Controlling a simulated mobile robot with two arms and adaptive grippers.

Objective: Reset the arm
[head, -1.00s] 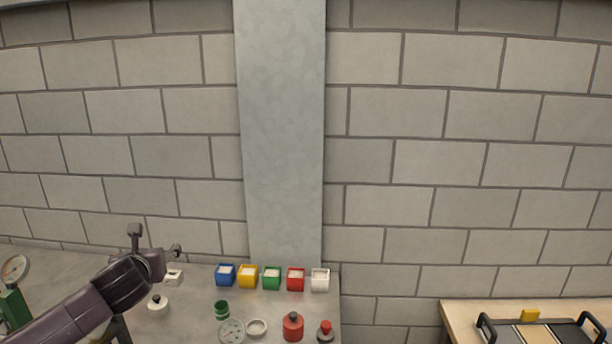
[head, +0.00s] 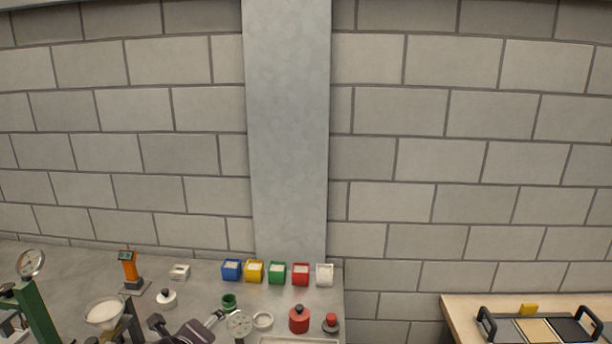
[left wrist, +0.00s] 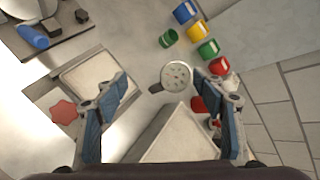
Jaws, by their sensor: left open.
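My left gripper (head: 187,322) is low in the head view, over the front part of the grey workbench (head: 205,285). Its two fingers are spread wide with nothing between them. In the left wrist view the blue-padded fingers of the left gripper (left wrist: 160,88) stand apart at either side. My right gripper is in neither view.
Blue (head: 231,270), yellow (head: 255,271), green (head: 277,273), red (head: 300,274) and white (head: 324,275) bins line the bench's back. A red bottle (head: 299,320) stands front right. A white funnel (head: 104,312) and green gauge stand (head: 38,318) are at left. A wooden table (head: 458,308) is far right.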

